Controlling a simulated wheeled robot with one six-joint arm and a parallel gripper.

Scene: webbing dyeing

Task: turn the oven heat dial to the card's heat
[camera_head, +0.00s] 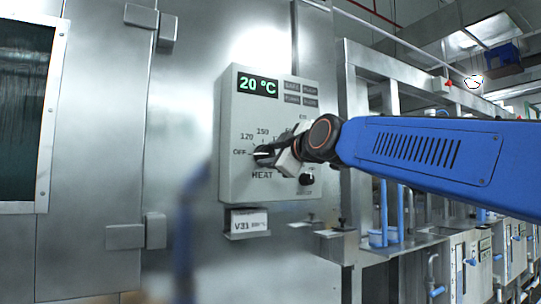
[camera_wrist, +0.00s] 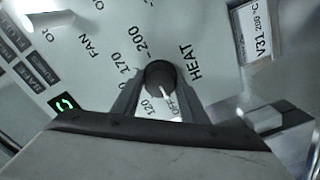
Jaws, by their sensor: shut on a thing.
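The oven's grey control box (camera_head: 270,105) has a green display (camera_head: 258,86) reading 20 °C. Its black heat dial (camera_head: 262,150) sits above the word HEAT, with its white mark pointing left at OFF. In the wrist view the dial (camera_wrist: 160,74) also has its mark toward OFF, and 120, 170 and 200 show around it. My gripper (camera_head: 268,157) is shut on the dial, with one finger on each side; this grip (camera_wrist: 159,82) also shows in the wrist view.
A second black knob (camera_head: 306,179) is on the box, right of the dial, close below my gripper. Indicator tiles (camera_head: 301,93) are beside the display. A metal oven door with a window (camera_head: 25,110) is at the left. Metal framework and tanks (camera_head: 470,250) stand at the right.

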